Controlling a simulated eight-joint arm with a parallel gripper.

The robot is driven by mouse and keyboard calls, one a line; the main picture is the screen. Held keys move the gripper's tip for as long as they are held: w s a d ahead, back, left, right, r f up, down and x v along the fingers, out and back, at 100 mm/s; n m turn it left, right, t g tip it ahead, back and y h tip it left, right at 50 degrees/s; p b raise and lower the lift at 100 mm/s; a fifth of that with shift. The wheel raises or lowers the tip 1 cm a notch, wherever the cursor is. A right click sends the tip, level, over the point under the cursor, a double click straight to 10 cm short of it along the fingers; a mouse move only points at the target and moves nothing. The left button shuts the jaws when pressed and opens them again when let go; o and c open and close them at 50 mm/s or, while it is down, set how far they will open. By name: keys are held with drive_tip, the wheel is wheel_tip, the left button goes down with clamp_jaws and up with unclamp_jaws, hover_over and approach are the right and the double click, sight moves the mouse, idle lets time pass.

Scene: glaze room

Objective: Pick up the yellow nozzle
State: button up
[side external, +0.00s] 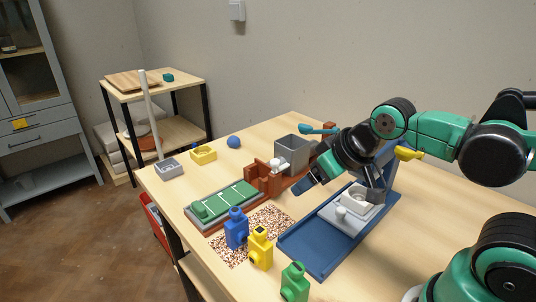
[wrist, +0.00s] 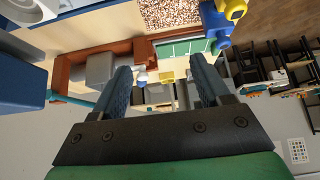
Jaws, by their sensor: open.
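The yellow nozzle (side external: 260,250) stands upright near the front of the table, on the edge of a speckled mat (side external: 262,224), between a blue piece (side external: 236,229) and a green piece (side external: 294,283) of similar shape. In the wrist view, the yellow nozzle (wrist: 235,9) is cut by the top edge, next to the blue piece (wrist: 215,24). My gripper (side external: 342,188) is open above the table, behind and to the right of the nozzle and well apart from it. In the wrist view nothing sits between its fingers (wrist: 161,70).
A blue tray (side external: 302,262) with a grey block lies right of the nozzle. A green-topped board (side external: 226,203), brown wooden holder (side external: 262,181) and grey bin (side external: 294,152) stand behind. A yellow block (side external: 203,154), grey block (side external: 169,168) and blue ball (side external: 234,142) are farther back.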

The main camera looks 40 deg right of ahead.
sight(260, 229)
drive_tip(key=w+a+f+g, duration=0.1)
drive_tip(key=a+g, duration=0.1)
drive_tip(key=a, duration=0.1)
drive_tip(key=a+f+n+g, duration=0.1)
drive_tip(key=a, duration=0.2)
drive_tip(key=w+a+f+n+g, duration=0.1)
drive_tip(key=a+g, duration=0.1)
drive_tip(key=shift+w+a+f+g, duration=0.3)
drive_tip(key=shift+w+a+f, duration=0.05)
drive_tip(key=shift+a+f, duration=0.2)
drive_tip(key=shift+f, duration=0.05)
drive_tip(key=shift+w+a+f, duration=0.1)
drive_tip(key=shift+w+f, duration=0.1)
drive_tip(key=shift+f, duration=1.2)
drive_tip(key=shift+w+f, duration=0.15)
drive_tip(key=shift+f, duration=1.25)
clamp_jaws()
